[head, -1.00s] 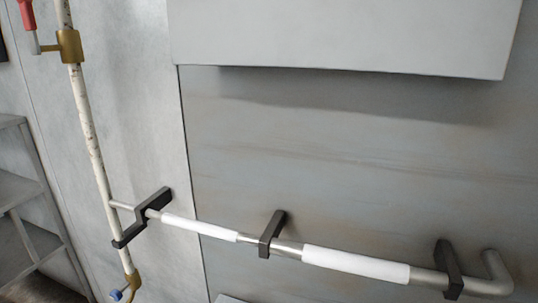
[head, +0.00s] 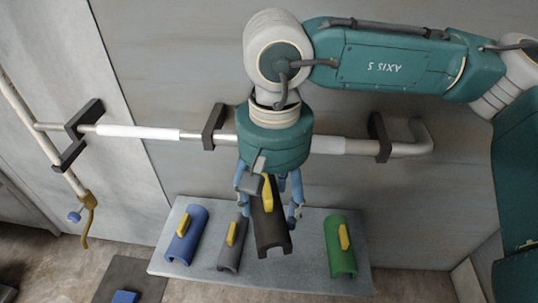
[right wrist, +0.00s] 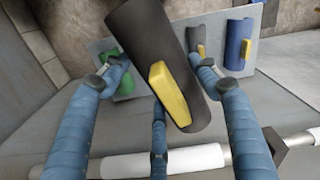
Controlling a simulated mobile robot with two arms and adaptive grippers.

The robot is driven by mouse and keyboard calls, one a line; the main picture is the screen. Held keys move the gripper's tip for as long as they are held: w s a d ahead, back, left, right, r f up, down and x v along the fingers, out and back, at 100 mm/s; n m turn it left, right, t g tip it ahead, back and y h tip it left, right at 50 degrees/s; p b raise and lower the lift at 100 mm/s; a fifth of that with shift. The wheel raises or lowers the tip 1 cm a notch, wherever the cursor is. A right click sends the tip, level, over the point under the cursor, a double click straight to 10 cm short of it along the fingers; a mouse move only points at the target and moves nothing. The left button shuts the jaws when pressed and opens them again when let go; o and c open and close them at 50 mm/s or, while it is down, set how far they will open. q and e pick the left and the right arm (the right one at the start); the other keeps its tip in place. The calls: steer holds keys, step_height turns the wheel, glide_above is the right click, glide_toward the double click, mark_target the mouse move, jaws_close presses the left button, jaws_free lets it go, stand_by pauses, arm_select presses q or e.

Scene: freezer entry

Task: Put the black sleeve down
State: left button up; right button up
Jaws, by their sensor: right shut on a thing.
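The black sleeve (head: 272,228), a dark half-pipe with a yellow handle (head: 267,190), is held by my right gripper (head: 268,200), whose blue fingers close around the handle area. The sleeve is over the pale shelf (head: 305,270), between a grey sleeve and a green sleeve. I cannot tell whether it touches the shelf. In the right wrist view the black sleeve (right wrist: 145,35) lies tilted across the fingers, with its yellow handle (right wrist: 168,92) facing the camera. My left gripper is out of view.
On the shelf stand a blue sleeve (head: 183,240), a grey sleeve (head: 228,250) and a green sleeve (head: 340,250), each with a yellow handle. A horizontal pipe (head: 355,147) with white wrapping (head: 140,132) and black brackets runs along the wall behind. Bare shelf lies between grey and green.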

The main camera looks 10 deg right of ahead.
steer(key=s+d+f+m, duration=0.1)
steer(key=s+f+m, duration=0.4)
steer(key=f, duration=0.7)
steer(key=s+d+f+m, duration=0.1)
steer(key=s+f+m, duration=0.2)
steer(key=s+f, duration=0.7)
steer(key=w+d+f, duration=0.1)
steer(key=w, duration=0.6)
steer(key=w+d+f, duration=0.1)
steer(key=w+d, duration=0.1)
steer(key=w, duration=0.4)
steer(key=w+d+f+b, duration=0.1)
steer(key=w+d, duration=0.1)
steer(key=w, duration=0.5)
steer(key=shift+w+f, duration=0.35)
steer(key=shift+f, duration=0.05)
steer(key=shift+d+f, duration=0.1)
steer(key=shift+f, duration=0.4)
step_height(320, 180, down, 4)
steer(key=shift+w+r+b, duration=0.1)
steer(key=shift+w+b, duration=0.05)
steer(key=shift+b, duration=0.35)
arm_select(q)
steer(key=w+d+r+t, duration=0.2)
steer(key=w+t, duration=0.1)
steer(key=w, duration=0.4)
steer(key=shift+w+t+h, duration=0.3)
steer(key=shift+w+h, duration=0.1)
arm_select(e)
steer(key=shift+w, duration=0.1)
